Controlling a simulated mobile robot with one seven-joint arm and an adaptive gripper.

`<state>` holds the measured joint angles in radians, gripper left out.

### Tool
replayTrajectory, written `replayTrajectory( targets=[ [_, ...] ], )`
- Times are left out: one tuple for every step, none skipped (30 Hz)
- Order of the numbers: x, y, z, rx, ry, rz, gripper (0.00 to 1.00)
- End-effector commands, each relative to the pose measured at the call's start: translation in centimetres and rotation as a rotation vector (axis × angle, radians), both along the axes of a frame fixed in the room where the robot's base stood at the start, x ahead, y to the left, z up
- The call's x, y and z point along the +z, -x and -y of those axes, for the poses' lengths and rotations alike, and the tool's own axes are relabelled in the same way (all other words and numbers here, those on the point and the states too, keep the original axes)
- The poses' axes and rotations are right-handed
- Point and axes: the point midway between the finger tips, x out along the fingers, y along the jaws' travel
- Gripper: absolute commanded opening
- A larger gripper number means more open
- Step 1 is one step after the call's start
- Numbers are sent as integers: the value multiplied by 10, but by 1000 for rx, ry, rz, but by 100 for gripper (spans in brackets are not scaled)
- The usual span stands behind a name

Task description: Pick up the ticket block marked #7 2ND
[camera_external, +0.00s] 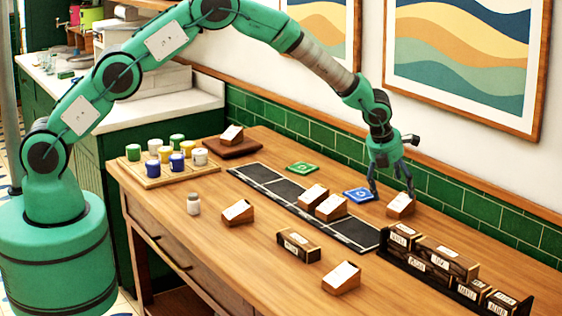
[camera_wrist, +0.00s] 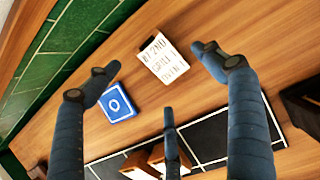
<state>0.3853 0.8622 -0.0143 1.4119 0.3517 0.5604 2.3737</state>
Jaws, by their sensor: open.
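A wooden ticket block (camera_external: 400,206) with a slanted white card stands at the back right of the table, beside a blue tile. In the wrist view its card (camera_wrist: 163,55) has several printed lines; the top line seems to end in "2ND", and its number is hard to read. My gripper (camera_external: 392,188) is just above this block, pointing down, with its fingers spread. In the wrist view the open fingers (camera_wrist: 158,78) surround the area by the card, and nothing is held. The block's wooden sides are mostly out of sight there.
The blue tile (camera_external: 359,195) lies close left of the block. A black strip (camera_external: 352,233) bears two ticket blocks (camera_external: 322,202). A black rack (camera_external: 385,256) of labelled blocks stands at the right front. Other ticket blocks (camera_external: 238,212) (camera_external: 341,278) stand nearer the front. Green wall tiles border the back.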

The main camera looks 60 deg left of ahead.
Motion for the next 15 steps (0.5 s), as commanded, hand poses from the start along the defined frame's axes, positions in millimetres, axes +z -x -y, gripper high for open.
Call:
replayTrajectory(
  targets=[
    [-2, 0, 0, 0, 0, 0, 82],
    [-4, -1, -1, 0, 0, -1, 82],
    [-6, -2, -1, 0, -1, -1, 82],
    [-8, -2, -1, 0, -1, -1, 82],
    [-11, -3, -2, 0, -1, -2, 82],
    [-14, -4, -2, 0, -1, -2, 82],
    [-17, -5, -2, 0, -1, -2, 82],
    [-20, -6, -3, 0, -1, -2, 82],
    [-24, -7, -3, 1, -2, -2, 82],
    [-27, -8, -4, 1, -2, -2, 82],
    [-30, -9, -4, 1, -2, -2, 82],
    [-33, -11, -4, 0, -1, -2, 82],
    [-36, -12, -4, 0, -1, -1, 82],
    [-38, -13, -4, 0, -1, -1, 82],
    [-42, -14, -5, 0, -1, -2, 82]
  ],
)
